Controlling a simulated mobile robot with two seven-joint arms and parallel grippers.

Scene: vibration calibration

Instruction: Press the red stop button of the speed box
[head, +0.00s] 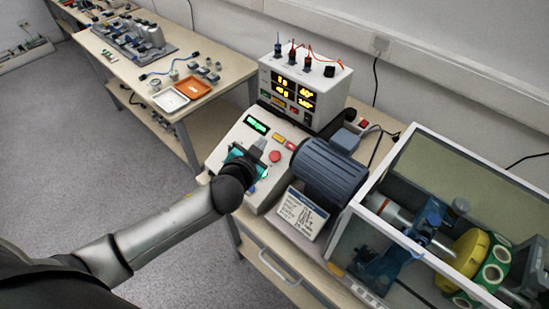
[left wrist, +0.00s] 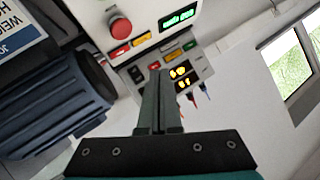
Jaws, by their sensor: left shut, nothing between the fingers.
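The speed box (head: 228,150) is a pale sloped box with a green display. A flat red button (head: 291,145) sits beside a yellow one on its face, and a red mushroom knob (head: 274,156) sits below them. In the left wrist view, the red mushroom knob (left wrist: 120,27) and flat red button (left wrist: 119,51) show at the upper left. My left gripper (head: 260,145) is shut and empty, above the box's face and left of the knob. Its closed fingers (left wrist: 160,80) also show in the left wrist view, apart from both red controls. My right gripper is out of view.
A power supply (head: 313,88) with lit displays and leads stands behind the box. A blue motor (head: 327,172) is close on the right, with a framed clear enclosure (head: 415,131) beyond it. A label plate (head: 302,212) stands in front. Another bench (head: 107,62) is at left.

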